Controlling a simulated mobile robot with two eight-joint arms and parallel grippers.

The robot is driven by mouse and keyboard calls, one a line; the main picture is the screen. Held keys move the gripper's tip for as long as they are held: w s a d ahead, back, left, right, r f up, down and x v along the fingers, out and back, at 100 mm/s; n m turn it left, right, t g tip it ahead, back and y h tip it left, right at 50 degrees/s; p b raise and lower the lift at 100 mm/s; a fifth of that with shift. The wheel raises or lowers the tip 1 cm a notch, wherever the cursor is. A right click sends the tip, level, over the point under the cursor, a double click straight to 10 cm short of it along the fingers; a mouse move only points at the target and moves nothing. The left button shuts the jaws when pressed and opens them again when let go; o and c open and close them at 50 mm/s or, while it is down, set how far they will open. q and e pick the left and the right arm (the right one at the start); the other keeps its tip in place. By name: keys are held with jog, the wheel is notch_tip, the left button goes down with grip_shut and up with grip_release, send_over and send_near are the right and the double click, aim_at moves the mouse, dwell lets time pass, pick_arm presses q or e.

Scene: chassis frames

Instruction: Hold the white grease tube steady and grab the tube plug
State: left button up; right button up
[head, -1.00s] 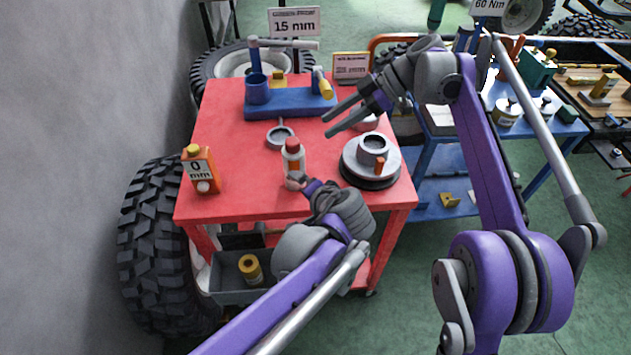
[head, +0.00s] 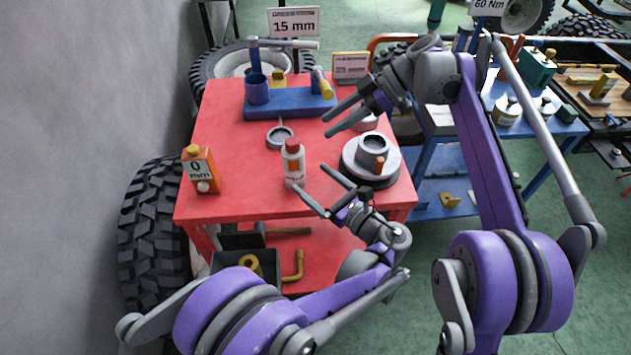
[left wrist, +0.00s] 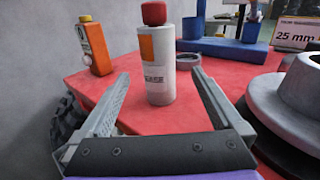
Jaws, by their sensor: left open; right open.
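The white grease tube (head: 293,164) stands upright near the front of the red table, with a red plug (head: 292,145) on top. In the left wrist view the tube (left wrist: 156,72) shows an orange label patch, and its red plug (left wrist: 154,13) is at the top edge. My left gripper (head: 324,190) is open at the table's front edge; in the wrist view its fingers (left wrist: 160,82) spread to either side of the tube's lower part, and I cannot tell whether the tube is between the tips or just beyond. My right gripper (head: 326,126) is open and empty above the table, behind and right of the tube.
A grey hub on a round plate (head: 357,166) is at the right. A grey ring (head: 280,137) lies behind the tube, and a blue fixture (head: 290,104) stands at the back. The table's left middle is clear.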

aim_at(285, 158)
pick_arm(q)
jog(key=x, duration=1)
jog(key=shift+w+a, duration=0.2)
jog(key=shift+a, duration=0.2)
grip_shut()
